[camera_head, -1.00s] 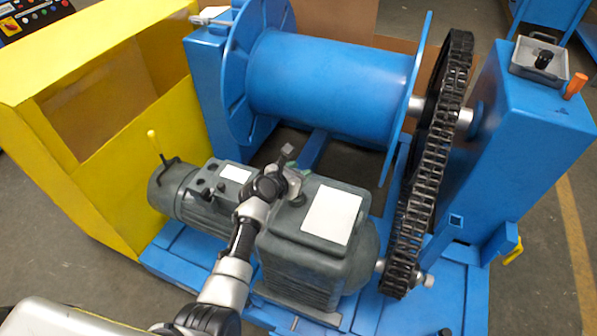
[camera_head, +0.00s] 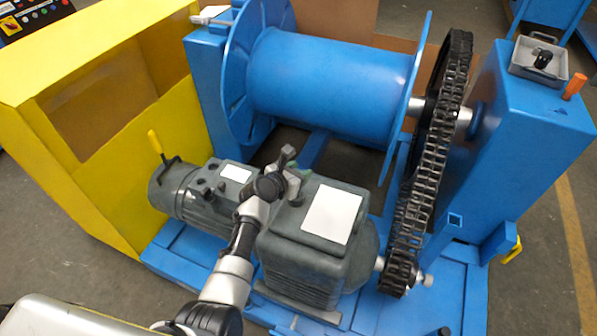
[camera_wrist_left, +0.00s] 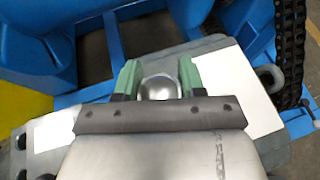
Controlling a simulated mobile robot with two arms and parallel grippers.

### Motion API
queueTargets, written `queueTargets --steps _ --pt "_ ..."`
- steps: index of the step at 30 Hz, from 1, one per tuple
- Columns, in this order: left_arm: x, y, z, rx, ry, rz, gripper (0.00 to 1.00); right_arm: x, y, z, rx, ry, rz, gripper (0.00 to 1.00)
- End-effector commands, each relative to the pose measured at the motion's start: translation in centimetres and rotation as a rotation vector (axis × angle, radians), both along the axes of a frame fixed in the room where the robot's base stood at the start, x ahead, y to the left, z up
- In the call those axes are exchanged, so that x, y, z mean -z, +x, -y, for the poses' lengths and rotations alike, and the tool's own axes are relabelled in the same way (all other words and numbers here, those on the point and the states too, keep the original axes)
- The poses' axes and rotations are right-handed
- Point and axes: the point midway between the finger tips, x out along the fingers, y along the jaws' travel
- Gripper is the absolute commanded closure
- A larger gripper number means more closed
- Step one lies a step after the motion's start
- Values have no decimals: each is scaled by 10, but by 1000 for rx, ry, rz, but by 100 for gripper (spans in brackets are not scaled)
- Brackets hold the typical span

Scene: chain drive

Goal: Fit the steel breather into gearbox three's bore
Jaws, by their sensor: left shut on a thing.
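My left gripper (camera_head: 291,178) is at the top of the grey gearbox (camera_head: 300,265), near its far left edge. It is shut on the steel breather, which shows in the left wrist view as a rounded shiny metal piece (camera_wrist_left: 158,88) between two green-padded fingers. In the head view the breather cannot be made out clearly behind the gripper. The bore is hidden, and I cannot tell whether the breather touches the gearbox. My right gripper is not in view.
A white label (camera_head: 331,215) lies on the gearbox top. The motor (camera_head: 200,190) is on the left, and the chain (camera_head: 425,180) runs on the right. A blue drum (camera_head: 330,85) stands behind. A metal tray (camera_head: 520,70) with a dark part sits on the blue pedestal.

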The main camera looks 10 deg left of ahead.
Motion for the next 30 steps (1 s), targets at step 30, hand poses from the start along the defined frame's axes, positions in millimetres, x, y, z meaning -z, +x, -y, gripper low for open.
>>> queueTargets --steps 30 --pt "-1 0 0 0 0 1 86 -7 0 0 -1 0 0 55"
